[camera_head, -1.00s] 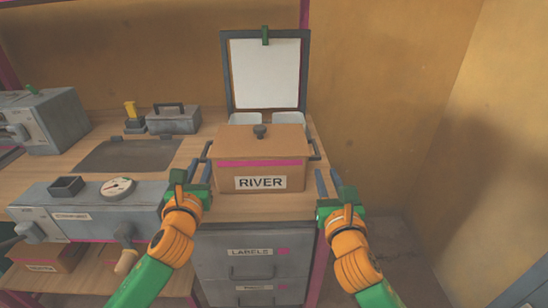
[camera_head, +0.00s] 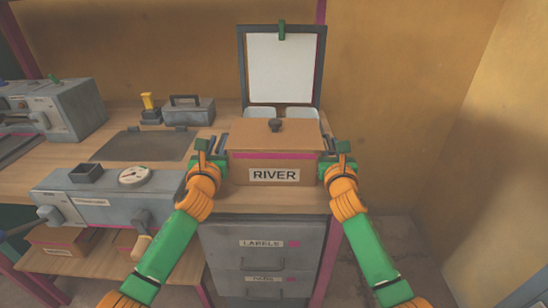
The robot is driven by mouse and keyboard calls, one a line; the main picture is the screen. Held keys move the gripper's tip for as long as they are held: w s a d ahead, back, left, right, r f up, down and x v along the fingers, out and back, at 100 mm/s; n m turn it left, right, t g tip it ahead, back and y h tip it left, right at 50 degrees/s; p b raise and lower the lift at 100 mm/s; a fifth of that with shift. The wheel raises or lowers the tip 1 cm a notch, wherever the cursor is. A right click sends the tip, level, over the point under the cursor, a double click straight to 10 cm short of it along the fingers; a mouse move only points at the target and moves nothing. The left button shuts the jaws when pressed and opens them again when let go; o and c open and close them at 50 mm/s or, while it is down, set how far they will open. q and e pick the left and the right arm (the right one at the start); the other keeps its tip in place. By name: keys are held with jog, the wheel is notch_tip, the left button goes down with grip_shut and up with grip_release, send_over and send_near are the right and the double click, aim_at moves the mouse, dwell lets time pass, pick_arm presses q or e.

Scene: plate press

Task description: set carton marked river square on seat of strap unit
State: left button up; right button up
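The brown carton (camera_head: 274,140) marked RIVER stands upright on the right end of the bench. It has a pink band, a dark lid knob and a side handle at each end. My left gripper (camera_head: 209,152) is at its left handle and my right gripper (camera_head: 335,154) at its right handle. The fingers largely hide the handles, and I cannot tell whether they are closed on them. A grey unit (camera_head: 108,207) with a dial, a small dark box and a wooden-handled lever is at the front left. Its label is too small to read, so I cannot tell which unit is the strap unit.
A raised lid with a white sheet (camera_head: 281,68) stands behind the carton, with pale bins below it. A dark flat plate (camera_head: 147,146) lies on the bench at left. A grey toolbox (camera_head: 188,110), a yellow-handled stamp (camera_head: 150,107) and another grey machine (camera_head: 55,108) stand behind. Drawers (camera_head: 262,243) are below.

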pick_arm(q)
grip_shut()
pick_arm(e)
grip_shut()
dwell(1.3)
